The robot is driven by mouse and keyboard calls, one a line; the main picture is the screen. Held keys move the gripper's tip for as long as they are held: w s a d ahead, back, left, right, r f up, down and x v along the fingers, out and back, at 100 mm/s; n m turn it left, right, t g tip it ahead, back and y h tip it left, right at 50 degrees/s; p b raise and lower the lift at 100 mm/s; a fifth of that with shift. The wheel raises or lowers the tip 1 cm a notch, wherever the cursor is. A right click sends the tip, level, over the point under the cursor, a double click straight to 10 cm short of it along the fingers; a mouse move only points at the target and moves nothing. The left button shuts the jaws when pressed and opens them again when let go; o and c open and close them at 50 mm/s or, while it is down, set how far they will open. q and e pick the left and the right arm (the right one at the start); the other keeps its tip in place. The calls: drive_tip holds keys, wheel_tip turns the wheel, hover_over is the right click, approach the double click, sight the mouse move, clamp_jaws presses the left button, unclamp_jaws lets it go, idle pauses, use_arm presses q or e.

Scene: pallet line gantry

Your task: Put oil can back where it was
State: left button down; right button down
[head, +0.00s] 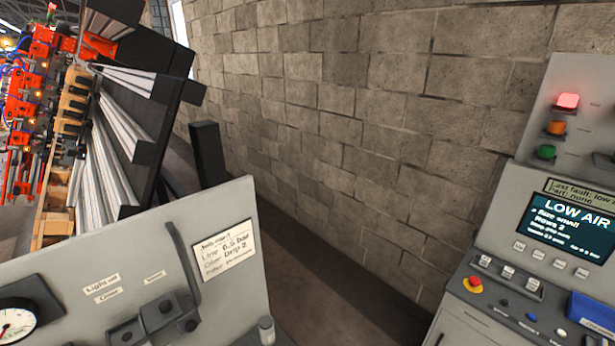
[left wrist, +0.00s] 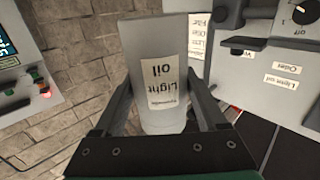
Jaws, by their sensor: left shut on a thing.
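The oil can (left wrist: 158,55) is a grey cylinder with a cream label reading "Light oil", upside down in the left wrist view. My left gripper (left wrist: 165,92) is shut on it, one finger on each side. The can is held in front of a grey panel in that view, and I cannot tell whether it touches anything. The grey panel (head: 90,245) in the head view carries a small label (head: 101,283) that seems to read "Light oil". Neither gripper shows in the head view.
Dark fittings (head: 155,318), a job card (head: 225,250) and a pressure gauge (head: 18,322) are on the panel. A control console (head: 490,260) at right shows "LOW AIR" under a lit red lamp (head: 568,101). A block wall (head: 330,130) stands behind; floor lies between panel and console.

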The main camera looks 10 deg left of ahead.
use_arm(q)
drive_tip(key=shift+s+d+f+h, duration=0.25)
drive_tip(key=shift+s+d+f, duration=0.05)
drive_tip(key=shift+d+f, duration=0.15)
drive_tip(key=shift+s+d+f+h, duration=0.25)
drive_tip(key=shift+d+f, duration=0.2)
drive_tip(key=s+d+f+m+h, duration=0.1)
drive_tip(key=s+d+f, duration=0.3)
drive_tip(key=s+f, duration=0.1)
drive_tip(key=shift+m+h+p, duration=0.3)
drive_tip(key=shift+s, duration=0.1)
